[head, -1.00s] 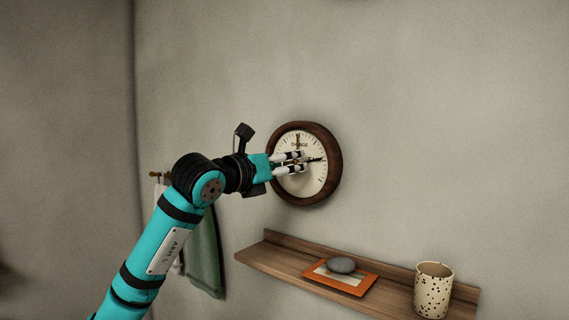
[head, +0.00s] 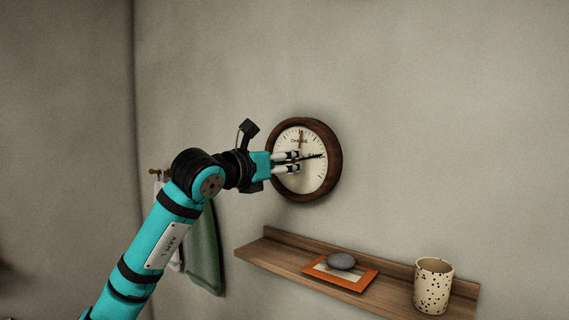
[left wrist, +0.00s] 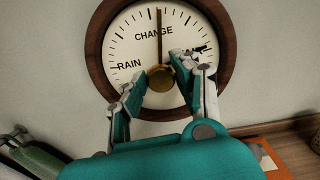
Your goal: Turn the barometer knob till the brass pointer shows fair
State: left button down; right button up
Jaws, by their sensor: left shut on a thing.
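The round barometer (head: 334,163) hangs on the wall, with a dark wood rim and a cream dial. In the left wrist view, its brass pointer (left wrist: 159,36) stands nearly upright across the word CHANGE. RAIN is at the dial's left. A black hand (head: 315,156) points right, where the lettering is partly covered by it and a finger. My left gripper (head: 286,162) is shut on the brass knob (left wrist: 160,78) at the dial's centre, with a finger on each side. My right gripper is not in view.
A wooden shelf (head: 268,259) below holds an orange-edged card (head: 354,283) with a grey stone (head: 341,261) on it and a speckled cup (head: 433,287). A green cloth (head: 204,252) hangs at the left, behind my arm. The wall right of the barometer is bare.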

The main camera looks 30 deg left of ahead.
pick_arm(q)
jog(key=shift+d+m+b, duration=0.15)
jog(key=shift+m+b, duration=0.4)
jog(key=shift+m, duration=5.85)
jog(key=c, duration=1)
grip_release()
